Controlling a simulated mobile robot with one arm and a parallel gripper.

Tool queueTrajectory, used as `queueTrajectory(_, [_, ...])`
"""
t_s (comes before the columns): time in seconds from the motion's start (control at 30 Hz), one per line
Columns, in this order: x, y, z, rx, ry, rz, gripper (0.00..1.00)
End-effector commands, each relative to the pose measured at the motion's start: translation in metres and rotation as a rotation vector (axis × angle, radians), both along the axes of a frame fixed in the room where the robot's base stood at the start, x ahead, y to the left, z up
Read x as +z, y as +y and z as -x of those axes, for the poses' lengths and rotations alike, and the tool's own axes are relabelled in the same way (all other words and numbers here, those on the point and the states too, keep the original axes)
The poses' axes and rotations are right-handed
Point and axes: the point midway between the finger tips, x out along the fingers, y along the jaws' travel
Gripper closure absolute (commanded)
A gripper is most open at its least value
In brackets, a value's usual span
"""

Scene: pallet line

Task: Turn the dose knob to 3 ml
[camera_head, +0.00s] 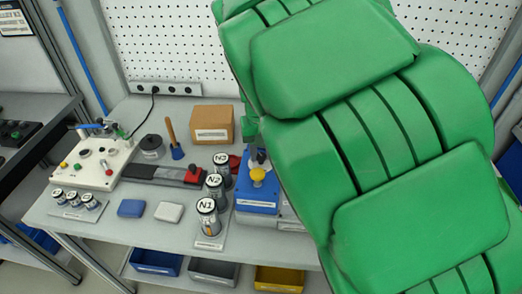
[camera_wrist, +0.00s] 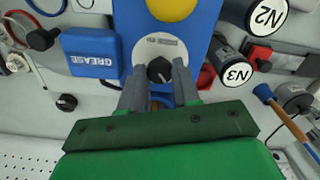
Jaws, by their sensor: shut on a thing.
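The dose knob (camera_wrist: 160,71) is a small black knob on a white round dial plate (camera_wrist: 142,50), on the blue device (camera_wrist: 128,22) in the wrist view. My gripper (camera_wrist: 160,80) has its two grey fingers on either side of the knob and is shut on it. The dial markings are too small to read, so the setting cannot be told. In the head view the blue device (camera_head: 250,190) with its yellow dome (camera_head: 258,175) stands at the bench's right. There my green arm covers much of the right side, and the knob is hard to make out.
Canisters N1 (camera_head: 207,220), N2 (camera_head: 215,189) and N3 (camera_head: 222,165) stand just left of the device. A blue GREASE box (camera_wrist: 91,52) lies beside it in the wrist view. A cardboard box (camera_head: 212,125) and a white control panel (camera_head: 98,162) stand farther away.

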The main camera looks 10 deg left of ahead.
Motion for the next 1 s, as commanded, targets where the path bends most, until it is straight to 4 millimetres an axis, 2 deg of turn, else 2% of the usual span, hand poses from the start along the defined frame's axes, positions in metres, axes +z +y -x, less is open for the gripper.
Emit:
queueTrajectory(0.7, [0.0003,-0.0003,0.0003,-0.676,0.000,0.000,0.99])
queueTrajectory(1.0, [0.0001,-0.0002,0.0003,-0.909,0.000,0.000,0.99])
